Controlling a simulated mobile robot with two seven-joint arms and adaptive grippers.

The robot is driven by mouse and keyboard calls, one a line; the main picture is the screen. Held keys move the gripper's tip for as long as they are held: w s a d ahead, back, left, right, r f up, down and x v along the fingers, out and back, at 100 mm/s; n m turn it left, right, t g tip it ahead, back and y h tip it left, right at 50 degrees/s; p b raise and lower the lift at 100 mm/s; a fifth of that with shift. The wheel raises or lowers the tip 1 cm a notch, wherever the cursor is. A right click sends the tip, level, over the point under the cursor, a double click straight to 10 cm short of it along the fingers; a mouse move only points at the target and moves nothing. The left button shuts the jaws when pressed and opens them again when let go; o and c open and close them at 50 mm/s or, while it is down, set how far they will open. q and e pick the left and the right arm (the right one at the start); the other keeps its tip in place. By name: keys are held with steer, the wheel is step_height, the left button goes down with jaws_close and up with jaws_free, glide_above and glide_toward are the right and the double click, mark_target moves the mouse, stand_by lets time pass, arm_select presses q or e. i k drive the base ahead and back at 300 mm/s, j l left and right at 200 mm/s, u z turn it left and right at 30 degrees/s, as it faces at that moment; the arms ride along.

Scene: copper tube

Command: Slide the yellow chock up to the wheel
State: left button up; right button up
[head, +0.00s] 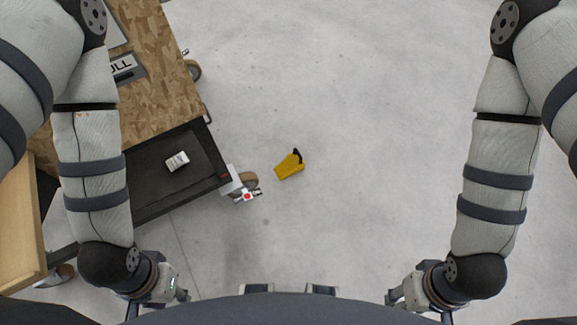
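The yellow chock (288,166) lies on the grey floor near the middle of the head view, with a black part at its upper right end. The nearest wheel (249,180) is a brown caster under the corner of the cart, just left of the chock. A small strip of floor shows between chock and wheel. My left gripper (180,295) is at the bottom left, below the cart and well away from the chock. My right gripper (394,297) is at the bottom right, over bare floor. Both are mostly hidden by my arms, so their fingers do not show clearly.
The cart has a chipboard top (165,95) and a black tray (200,150) holding a small white box (177,161). A red-and-white fitting (247,196) sits by the wheel. Another caster (194,70) stands farther up. The floor right of the chock is clear.

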mark_target(294, 163)
steer(key=i+l+z, duration=0.35)
steer(key=i, duration=0.15)
steer(key=i+l+z, duration=0.1)
steer(key=i+z, duration=0.2)
steer(key=i, duration=0.2)
